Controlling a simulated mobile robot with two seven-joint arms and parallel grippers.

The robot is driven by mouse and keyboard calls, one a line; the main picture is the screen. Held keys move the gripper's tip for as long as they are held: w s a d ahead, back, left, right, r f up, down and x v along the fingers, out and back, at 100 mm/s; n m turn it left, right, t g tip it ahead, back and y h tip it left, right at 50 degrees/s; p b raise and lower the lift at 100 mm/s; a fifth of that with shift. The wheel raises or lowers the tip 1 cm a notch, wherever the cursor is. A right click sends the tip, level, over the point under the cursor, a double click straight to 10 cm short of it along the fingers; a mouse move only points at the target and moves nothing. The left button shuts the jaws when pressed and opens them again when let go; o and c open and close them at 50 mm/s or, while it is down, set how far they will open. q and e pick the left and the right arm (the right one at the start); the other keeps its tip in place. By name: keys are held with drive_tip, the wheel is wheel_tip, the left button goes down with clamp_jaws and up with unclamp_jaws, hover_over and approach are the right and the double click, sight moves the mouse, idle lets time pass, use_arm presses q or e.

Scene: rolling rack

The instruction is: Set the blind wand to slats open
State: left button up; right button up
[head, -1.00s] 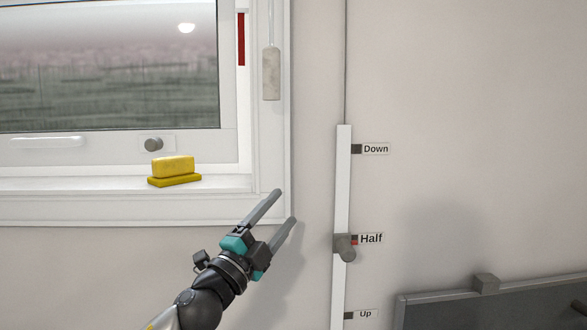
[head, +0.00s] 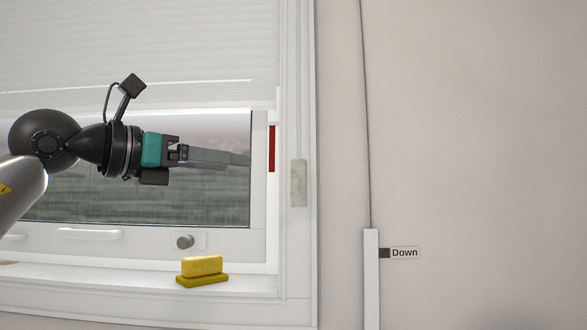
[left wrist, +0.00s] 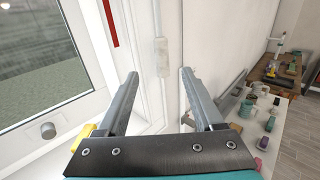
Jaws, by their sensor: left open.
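The blind wand (head: 299,183) is a pale grey handle hanging straight down at the right side of the window frame. In the left wrist view the wand (left wrist: 163,58) shows between and beyond the two fingertips. My left gripper (head: 247,160) is level in front of the window pane, pointing right, to the left of the wand. Its fingers (left wrist: 159,73) stand wide apart with nothing between them. The fingers and wand look apart. The white blind (head: 140,60) hangs over the upper window. My right gripper is not in view.
A yellow sponge (head: 202,266) on a yellow base rests on the sill below. A grey window knob (head: 185,241) is above it. A white rail (head: 371,285) with a "Down" label (head: 404,253) is on the wall to the right. A cluttered table (left wrist: 263,120) stands farther right.

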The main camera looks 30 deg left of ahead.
sight(293, 171)
use_arm(q)
drive_tip(key=p+x, duration=0.8)
drive_tip(key=x, duration=0.5)
drive_tip(key=shift+w+d, duration=0.25)
drive_tip(key=shift+w, duration=0.05)
drive_tip(key=shift+w+d+p, duration=0.1)
drive_tip(key=shift+w+p, duration=0.2)
drive_tip(key=shift+w, duration=0.25)
drive_tip(key=shift+f, duration=0.1)
drive_tip(key=shift+c, duration=0.4)
clamp_jaws()
